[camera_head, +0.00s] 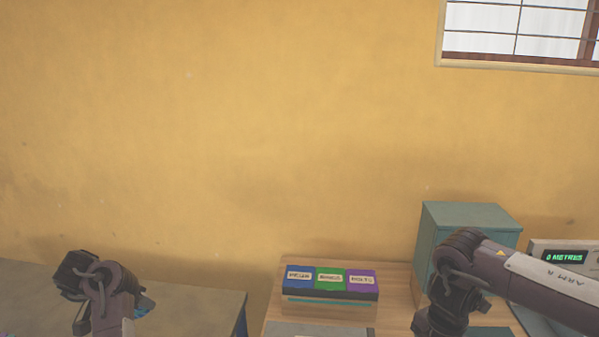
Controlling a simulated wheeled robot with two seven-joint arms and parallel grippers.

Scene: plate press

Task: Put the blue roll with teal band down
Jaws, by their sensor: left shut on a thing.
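My left gripper (76,273) shows only as dark parts at the end of my left arm, low at the left, over the grey-green table. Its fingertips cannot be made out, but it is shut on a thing. I take this to be the blue roll with teal band, though the roll cannot be clearly seen. A small bluish patch shows just right of the arm; I cannot tell what it is. My right arm comes in from the right, and its gripper is below the picture's lower edge.
A box with blue, green and purple labelled panels (331,278) stands on the wooden table (393,279). A teal cabinet (470,217) is behind my right arm. A device reading "0 METRES" (565,257) stands at the right. The grey-green table (205,299) has bare room right of my left arm.

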